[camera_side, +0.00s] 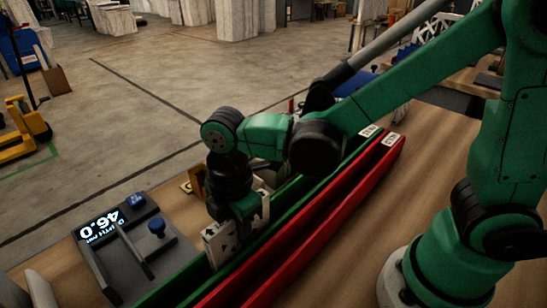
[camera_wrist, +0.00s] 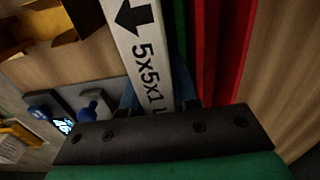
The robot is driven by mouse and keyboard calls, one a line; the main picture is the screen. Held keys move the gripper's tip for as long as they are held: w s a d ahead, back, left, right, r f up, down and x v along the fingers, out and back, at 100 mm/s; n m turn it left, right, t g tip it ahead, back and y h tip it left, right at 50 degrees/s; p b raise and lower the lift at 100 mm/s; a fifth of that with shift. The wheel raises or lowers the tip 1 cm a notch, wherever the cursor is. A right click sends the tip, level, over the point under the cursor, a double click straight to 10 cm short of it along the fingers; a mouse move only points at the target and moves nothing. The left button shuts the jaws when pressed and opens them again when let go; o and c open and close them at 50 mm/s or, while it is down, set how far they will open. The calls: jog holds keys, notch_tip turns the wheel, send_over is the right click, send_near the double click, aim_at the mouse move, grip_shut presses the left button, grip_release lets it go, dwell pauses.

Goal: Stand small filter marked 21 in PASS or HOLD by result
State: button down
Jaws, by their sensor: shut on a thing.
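My gripper (camera_side: 238,215) points down at the near end of the channels and is shut on a white filter box (camera_side: 221,244) with black arrows. In the wrist view the box (camera_wrist: 142,45) shows a black arrow and the print "5x5x1" between my blue fingers; no 21 is readable. The box is at the green channel (camera_side: 176,290); whether its lower edge is inside or just above it, I cannot tell. The red channel (camera_side: 330,208) runs beside it on the right. Both channels have white end labels, too small to read surely.
The wooden bench is clear right of the red channel.

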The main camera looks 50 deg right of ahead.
jog(key=shift+f, duration=0.1)
jog(key=c, duration=0.7)
grip_release()
jog(key=shift+o, duration=0.2)
notch_tip(320, 180, up, 12)
jog(key=shift+f, duration=0.15)
jog(key=shift+d, duration=0.1)
jog(key=d+f+m+t, duration=0.4)
jog(key=d+m+t, duration=0.3)
jog(key=d+m, duration=0.6)
jog(key=m, duration=0.5)
jog(key=shift+s+d, duration=0.15)
